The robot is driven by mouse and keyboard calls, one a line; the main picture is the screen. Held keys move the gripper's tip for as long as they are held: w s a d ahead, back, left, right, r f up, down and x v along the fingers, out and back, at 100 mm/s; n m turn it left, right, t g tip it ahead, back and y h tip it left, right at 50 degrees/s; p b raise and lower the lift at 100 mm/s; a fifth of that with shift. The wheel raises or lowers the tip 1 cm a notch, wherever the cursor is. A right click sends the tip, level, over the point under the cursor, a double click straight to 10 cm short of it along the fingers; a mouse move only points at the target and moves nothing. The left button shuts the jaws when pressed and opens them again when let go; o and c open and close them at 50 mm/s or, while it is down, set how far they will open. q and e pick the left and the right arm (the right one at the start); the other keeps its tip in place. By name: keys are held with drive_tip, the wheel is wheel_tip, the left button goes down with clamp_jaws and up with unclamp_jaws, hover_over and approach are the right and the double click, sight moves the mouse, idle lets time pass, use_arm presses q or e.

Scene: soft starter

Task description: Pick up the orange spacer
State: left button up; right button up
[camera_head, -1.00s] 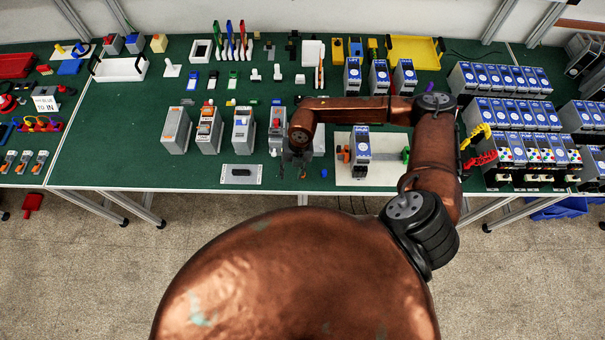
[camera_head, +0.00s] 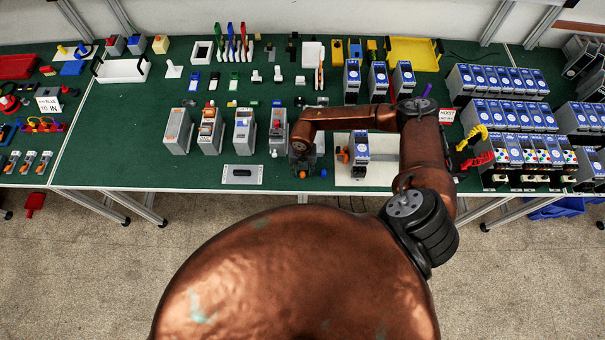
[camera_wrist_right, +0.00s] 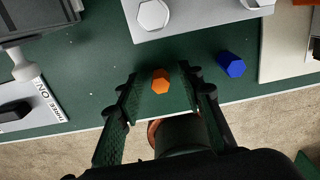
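The orange spacer (camera_wrist_right: 160,81) is a small hexagonal piece on the green table top near its front edge. It also shows in the head view (camera_head: 302,174), just below my right gripper (camera_head: 303,162). In the wrist view my right gripper (camera_wrist_right: 159,74) is open, with one finger on each side of the spacer and gaps between. Whether the fingertips are down at its height I cannot tell. My left gripper is not in view.
A blue spacer (camera_wrist_right: 231,64) lies right of the right finger. A grey plate with a white hexagonal piece (camera_wrist_right: 153,14) is just beyond. A grey device (camera_head: 278,128) stands behind left, and a pale board (camera_head: 375,176) lies to the right. The table's front edge is close.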

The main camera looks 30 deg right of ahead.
drive_tip(key=shift+c, duration=0.7)
drive_tip(key=c, duration=0.7)
drive_tip(key=shift+c, duration=0.2)
